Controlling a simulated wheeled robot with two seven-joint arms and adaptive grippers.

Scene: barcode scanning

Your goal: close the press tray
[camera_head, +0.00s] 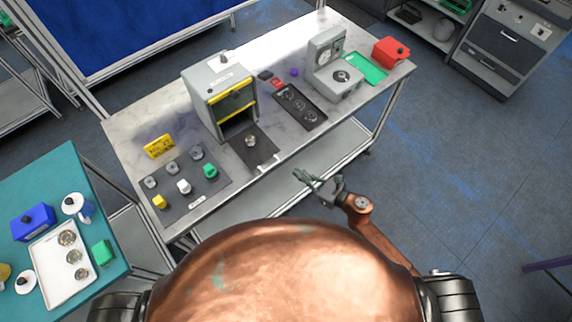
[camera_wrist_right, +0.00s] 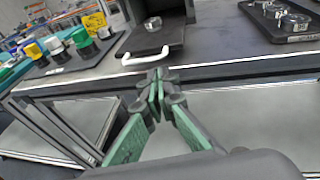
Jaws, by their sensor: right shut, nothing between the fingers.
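The press (camera_head: 207,82) is a grey box with yellow-edged front parts, standing on the light bench. Its dark tray (camera_head: 240,150) sticks out of the front opening toward the bench's near edge, so it is open. A round metal piece (camera_head: 250,141) lies on the tray. In the right wrist view, the tray (camera_wrist_right: 172,40) shows a white handle (camera_wrist_right: 148,57) along its front. My right gripper (camera_head: 303,178) is shut and empty, off the bench's front edge and right of the tray. In the wrist view its fingertips (camera_wrist_right: 158,76) appear just below the handle, apart from it. My left gripper is not seen.
Left of the tray, a dark board (camera_head: 193,188) holds several coloured knobs. Right of the press are a dark plate (camera_head: 310,117) with round pieces, a grey gauge device (camera_head: 327,75), a green tray (camera_head: 368,70) and a red box (camera_head: 391,50). The bench edge (camera_wrist_right: 225,72) lies beyond my fingers.

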